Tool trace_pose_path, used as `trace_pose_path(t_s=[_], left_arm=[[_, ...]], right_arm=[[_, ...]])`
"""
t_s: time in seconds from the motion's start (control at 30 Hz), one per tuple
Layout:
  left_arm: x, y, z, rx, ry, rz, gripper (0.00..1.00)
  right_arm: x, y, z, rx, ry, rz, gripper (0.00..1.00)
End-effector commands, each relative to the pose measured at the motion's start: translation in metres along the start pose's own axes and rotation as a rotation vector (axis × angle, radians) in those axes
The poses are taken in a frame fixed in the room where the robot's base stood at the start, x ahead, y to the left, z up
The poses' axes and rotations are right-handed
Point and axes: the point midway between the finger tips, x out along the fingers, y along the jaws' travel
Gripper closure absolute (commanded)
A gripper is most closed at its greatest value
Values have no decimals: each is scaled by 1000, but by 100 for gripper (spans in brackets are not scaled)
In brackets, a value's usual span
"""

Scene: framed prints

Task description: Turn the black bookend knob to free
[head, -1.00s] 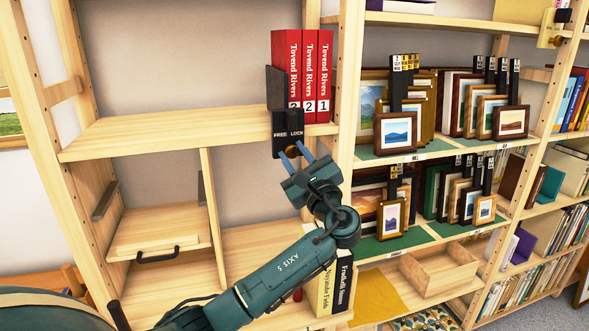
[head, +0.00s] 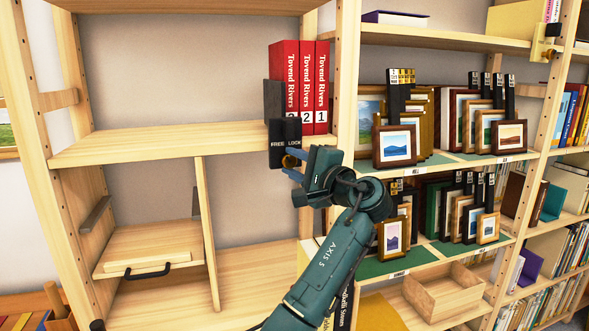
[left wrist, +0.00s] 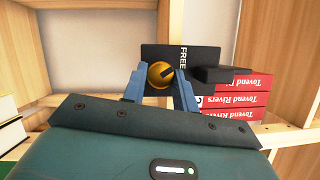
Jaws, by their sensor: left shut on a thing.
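The black bookend (head: 274,100) stands on the shelf at the left end of the red books (head: 306,85). Its front plate (head: 275,150) carries the words FREE and LOCK. A round brass knob (left wrist: 153,76) with a dark mark sits on this plate, between my blue fingertips in the left wrist view. My left gripper (head: 292,163) is shut on the knob, with one finger on either side. In the head view the fingers and wrist partly hide the knob. In the left wrist view FREE reads sideways and LOCK cannot be read. My right gripper is not in view.
The shelf (head: 170,146) left of the bookend is bare. Framed prints (head: 394,146) stand on green-lined shelves to the right. An open wooden tray (head: 445,293) is below them.

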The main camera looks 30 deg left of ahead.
Motion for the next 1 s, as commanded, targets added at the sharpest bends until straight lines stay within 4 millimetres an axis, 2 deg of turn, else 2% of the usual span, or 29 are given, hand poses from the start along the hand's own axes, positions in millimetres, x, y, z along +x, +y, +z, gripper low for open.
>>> trace_pose_path(t_s=[0.4, 0.97, 1.0], left_arm=[[-1, -1, -1, -172, 2, 74, 94], [-1, -1, 0, -194, 1, 83, 94], [-1, -1, 0, -194, 1, 83, 68]], right_arm=[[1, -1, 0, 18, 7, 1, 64], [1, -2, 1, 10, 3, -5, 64], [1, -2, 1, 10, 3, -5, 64]])
